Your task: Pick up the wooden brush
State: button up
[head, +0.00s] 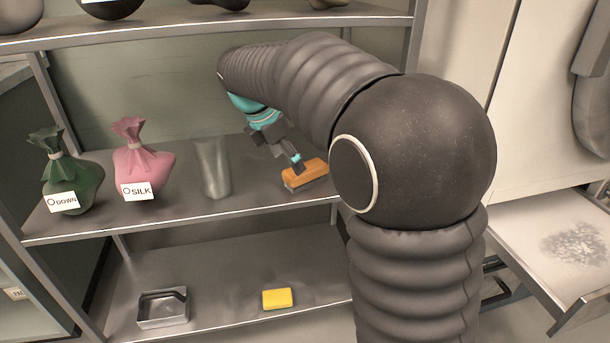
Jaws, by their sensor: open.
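The wooden brush (307,176) lies on the middle shelf, right of centre in the head view. It has an orange-brown wooden back and a grey underside. My gripper (289,160) is above and at the brush's left upper side, pointing down towards it. Its jaws are open. One fingertip overlaps the brush's upper edge in the picture; I cannot tell whether it touches. Part of the gripper and the shelf behind it are hidden by my own arm.
On the middle shelf (120,223) stand a green sack (72,170) marked DOWN, a pink sack (142,160) marked SILK and a translucent grey vessel (213,167). Below are a metal tray (163,322) and a yellow block (277,299). An open drawer (540,240) is at right.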

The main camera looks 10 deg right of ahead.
aim_at(306, 175)
jog(key=shift+w+d, duration=0.3)
jog(key=shift+d, duration=0.35)
jog(key=shift+w+d, duration=0.25)
jog(key=shift+d, duration=0.4)
jog(key=x, duration=0.4)
jog(key=shift+d+f+b, duration=0.1)
jog(key=shift+d+b, duration=0.15)
jog(key=shift+b, duration=0.15)
jog(key=shift+w+d+f, duration=0.15)
jog(key=shift+f, duration=0.25)
jog(key=shift+f, duration=0.25)
jog(key=c, duration=1.4)
jog(key=shift+r, duration=0.1)
